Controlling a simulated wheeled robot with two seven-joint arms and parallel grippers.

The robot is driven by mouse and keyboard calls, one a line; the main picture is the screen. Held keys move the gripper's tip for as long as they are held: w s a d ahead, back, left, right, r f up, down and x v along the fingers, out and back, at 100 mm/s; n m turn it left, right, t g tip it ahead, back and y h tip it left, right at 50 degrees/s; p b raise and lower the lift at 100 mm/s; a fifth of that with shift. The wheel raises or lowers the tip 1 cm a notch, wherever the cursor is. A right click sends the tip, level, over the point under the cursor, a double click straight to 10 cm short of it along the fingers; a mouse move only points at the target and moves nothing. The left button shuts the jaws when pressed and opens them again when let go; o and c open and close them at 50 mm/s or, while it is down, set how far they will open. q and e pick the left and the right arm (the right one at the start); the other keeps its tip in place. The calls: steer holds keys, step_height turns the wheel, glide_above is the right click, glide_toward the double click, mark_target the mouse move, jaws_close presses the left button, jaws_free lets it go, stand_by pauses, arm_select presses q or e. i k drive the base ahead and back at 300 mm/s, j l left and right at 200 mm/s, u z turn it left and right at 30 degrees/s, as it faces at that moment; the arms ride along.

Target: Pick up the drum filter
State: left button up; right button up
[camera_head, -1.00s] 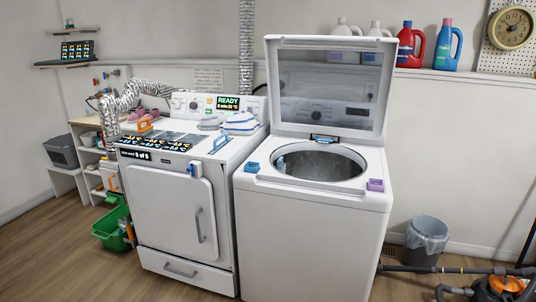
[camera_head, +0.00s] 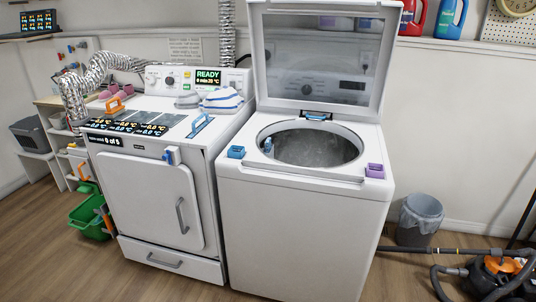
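The top-loading washer (camera_head: 300,235) stands in the middle with its lid (camera_head: 318,65) raised. Its round metal drum (camera_head: 320,146) is open and looks empty of laundry. A small blue piece (camera_head: 268,145) sits at the left inner wall of the drum. A blue-and-dark part (camera_head: 317,116) sits at the back rim of the opening, under the lid. I cannot tell for sure which of these is the drum filter. Neither of my grippers is in view.
Blue (camera_head: 236,152) and purple (camera_head: 375,171) blocks sit on the washer's front corners. A grey bin (camera_head: 420,215) and a vacuum cleaner (camera_head: 497,272) are at right. Floor shows in front.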

mark_target(268, 146)
steer(key=z, duration=0.15)
steer(key=i+z, duration=0.2)
steer(key=i, duration=0.35)
steer(key=i+j+z, duration=0.2)
steer(key=i, duration=0.35)
steer(key=i+j+z, duration=0.2)
steer(key=i, duration=0.4)
steer(key=l, duration=0.1)
